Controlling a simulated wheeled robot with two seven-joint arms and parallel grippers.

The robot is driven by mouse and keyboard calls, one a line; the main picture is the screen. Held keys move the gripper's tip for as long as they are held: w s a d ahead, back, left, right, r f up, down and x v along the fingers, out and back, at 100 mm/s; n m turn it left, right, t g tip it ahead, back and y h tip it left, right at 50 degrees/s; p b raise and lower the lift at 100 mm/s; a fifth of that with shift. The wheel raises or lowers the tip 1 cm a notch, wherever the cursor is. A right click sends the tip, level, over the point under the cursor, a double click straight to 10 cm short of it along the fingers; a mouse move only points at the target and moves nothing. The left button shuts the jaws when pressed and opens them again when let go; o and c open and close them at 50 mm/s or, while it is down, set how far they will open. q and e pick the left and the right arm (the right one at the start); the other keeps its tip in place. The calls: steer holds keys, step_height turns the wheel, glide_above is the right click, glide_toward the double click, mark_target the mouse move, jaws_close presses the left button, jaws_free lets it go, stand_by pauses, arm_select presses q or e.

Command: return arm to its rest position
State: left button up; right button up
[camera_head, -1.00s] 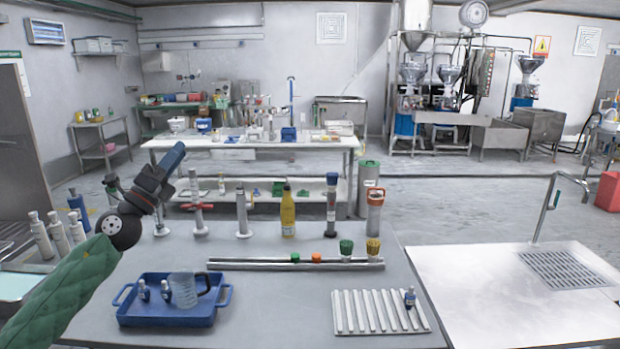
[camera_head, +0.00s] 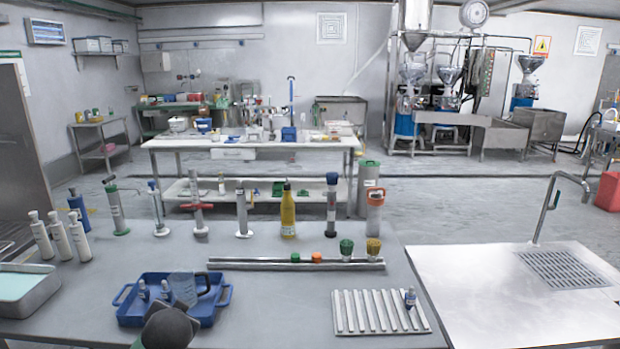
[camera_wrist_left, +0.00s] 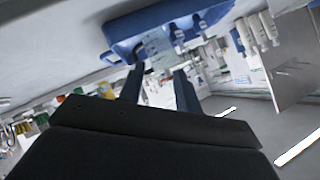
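My left gripper (camera_wrist_left: 158,72) shows in the left wrist view with its two dark fingers apart and nothing clearly held between them. In the head view only a dark rounded part of my left arm (camera_head: 170,327) shows at the bottom edge, in front of the blue tray (camera_head: 222,302); the fingers are not visible there. The tray also shows in the left wrist view (camera_wrist_left: 150,22), beyond the fingertips. A clear beaker (camera_head: 184,288) stands in the tray with small bottles (camera_head: 142,289) beside it. My right arm is in neither view.
A ribbed white rack (camera_head: 375,312) with a small blue bottle (camera_head: 410,298) lies to the right of the tray. A metal rail (camera_head: 225,264) and a row of upright cylinders and bottles stand behind. White bottles (camera_head: 60,235) stand at the left. The table between tray and rack is clear.

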arm_select(q)
steer(key=s+d+f+g+h, duration=0.2)
steer(key=s+d+f, duration=0.3)
steer(key=s+f, duration=0.4)
steer(key=s+d+f+n+g+h, duration=0.1)
steer(key=s+d+f+g, duration=0.3)
steer(key=s+f, duration=0.6)
steer(key=s+d+f+g+h, duration=0.2)
steer(key=s+d+f, duration=0.5)
steer(key=s, duration=1.1)
step_height(320, 180, down, 3)
steer(key=shift+r+n+g+h, duration=0.1)
steer(key=shift+n+g+h, duration=0.25)
steer(key=shift+g, duration=0.25)
steer(key=shift+d, duration=0.1)
